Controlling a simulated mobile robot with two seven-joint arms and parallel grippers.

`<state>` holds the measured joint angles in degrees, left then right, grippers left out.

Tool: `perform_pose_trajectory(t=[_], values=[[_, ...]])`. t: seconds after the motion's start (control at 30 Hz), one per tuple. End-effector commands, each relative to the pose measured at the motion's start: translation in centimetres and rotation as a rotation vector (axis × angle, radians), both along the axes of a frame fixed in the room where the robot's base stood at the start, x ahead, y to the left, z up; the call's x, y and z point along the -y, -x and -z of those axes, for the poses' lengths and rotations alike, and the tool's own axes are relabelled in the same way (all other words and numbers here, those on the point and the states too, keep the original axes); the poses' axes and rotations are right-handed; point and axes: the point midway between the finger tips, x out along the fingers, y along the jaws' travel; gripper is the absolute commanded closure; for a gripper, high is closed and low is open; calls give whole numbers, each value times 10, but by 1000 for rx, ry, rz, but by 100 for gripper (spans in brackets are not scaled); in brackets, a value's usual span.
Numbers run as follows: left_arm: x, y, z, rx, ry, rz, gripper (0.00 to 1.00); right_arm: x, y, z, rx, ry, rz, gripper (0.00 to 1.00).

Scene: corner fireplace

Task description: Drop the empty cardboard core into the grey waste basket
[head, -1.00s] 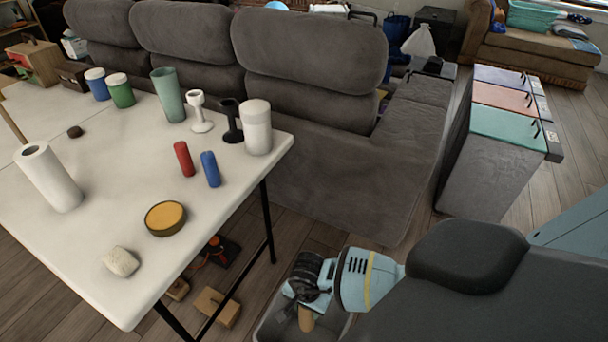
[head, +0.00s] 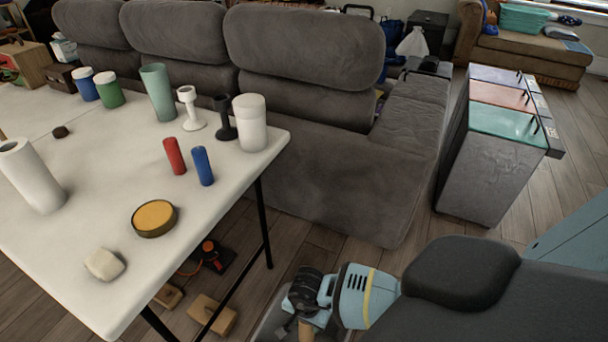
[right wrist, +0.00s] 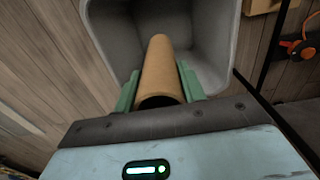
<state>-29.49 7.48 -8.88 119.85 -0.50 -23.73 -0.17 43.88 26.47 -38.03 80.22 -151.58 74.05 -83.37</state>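The brown cardboard core (right wrist: 160,70) is a tube held between the green fingers of my right gripper (right wrist: 158,85). In the right wrist view it points away from the gripper, over the mouth of the grey waste basket (right wrist: 217,45). The basket's inside walls and floor show around the core. In the head view my right gripper (head: 306,328) is low at the bottom edge, with a bit of the core below it and the basket (head: 268,322) partly cut off. How deep the core's far end sits cannot be told. My left gripper is not in view.
A white table (head: 90,225) at the left holds cups, a paper roll, a yellow-topped tin and other small items. A grey sofa (head: 340,190) and a bin cabinet (head: 485,170) stand behind. Wooden blocks (head: 212,312) lie under the table.

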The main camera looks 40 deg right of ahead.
Motion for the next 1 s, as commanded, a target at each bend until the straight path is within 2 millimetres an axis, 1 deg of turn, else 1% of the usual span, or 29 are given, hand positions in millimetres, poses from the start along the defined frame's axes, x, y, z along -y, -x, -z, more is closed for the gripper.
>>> perform_pose_trajectory(t=[0.03, 0.17, 0.2, 0.43, 0.53, 0.67, 0.9, 1.0], values=[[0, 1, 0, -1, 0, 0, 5, 0, 0, 0, 0, 0, 0, 54], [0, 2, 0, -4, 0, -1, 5, 0, 0, 0, 0, 0, 0, 37], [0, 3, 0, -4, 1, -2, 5, 0, 0, 0, 0, 0, 0, 35], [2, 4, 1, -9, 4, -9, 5, 0, 0, 0, 0, 0, 0, 35], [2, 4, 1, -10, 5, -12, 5, 1, -1, -5, 1, 2, 0, 35], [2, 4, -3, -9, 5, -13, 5, 1, -1, -23, 3, 1, -2, 35], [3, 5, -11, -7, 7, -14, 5, 0, -1, -61, 4, 1, -2, 35], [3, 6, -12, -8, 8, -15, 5, 0, -1, -71, 3, 0, -1, 35]])
